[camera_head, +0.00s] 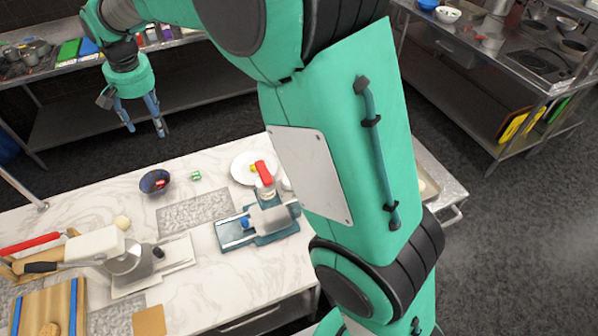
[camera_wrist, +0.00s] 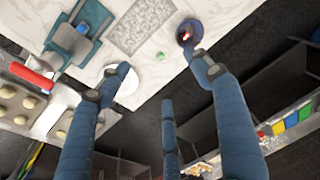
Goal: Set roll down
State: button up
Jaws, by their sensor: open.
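My gripper (camera_head: 147,129) is open and empty, raised high over the far side of the marble counter. Its blue fingers also spread apart in the wrist view (camera_wrist: 157,66), with nothing between them. A pale round roll-like item (camera_head: 122,222) lies on the counter beside the white slicer. A browner round item (camera_head: 48,329) sits on the wooden board at bottom left. In the wrist view several pale rolls (camera_wrist: 32,102) lie on a metal tray at the left. I cannot tell which roll the task means.
The counter holds a dark bowl (camera_head: 155,182), a small green item (camera_head: 195,175), a white plate (camera_head: 244,167), a teal-based device (camera_head: 236,232) and the slicer (camera_head: 98,243). Bare marble (camera_head: 200,295) shows at the front. A steel shelf (camera_head: 70,68) stands behind.

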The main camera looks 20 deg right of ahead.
jog(key=s+d+r+t, duration=0.1)
jog(key=s+d+r, duration=0.4)
jog(key=s+d, duration=0.4)
jog(key=s+d+r+t, duration=0.1)
jog(key=s+d+r, duration=0.6)
jog(key=d, duration=0.4)
jog(key=s+d+f, duration=0.2)
jog(key=s+d, duration=0.2)
jog(key=s, duration=0.4)
jog(key=s+d+f+t, duration=0.1)
jog(key=s+d, duration=0.3)
jog(key=s, duration=0.4)
jog(key=s+d+f, duration=0.2)
jog(key=s+d, duration=0.2)
jog(key=s, duration=0.4)
jog(key=shift+s+f+t+h, duration=0.3)
jog(key=shift+f+t+h, duration=0.05)
jog(key=shift+t+h, duration=0.05)
jog(key=shift+d, duration=0.1)
notch_tip(320, 180, down, 11)
jog(key=b, duration=1.1)
jog(key=shift+f, duration=0.2)
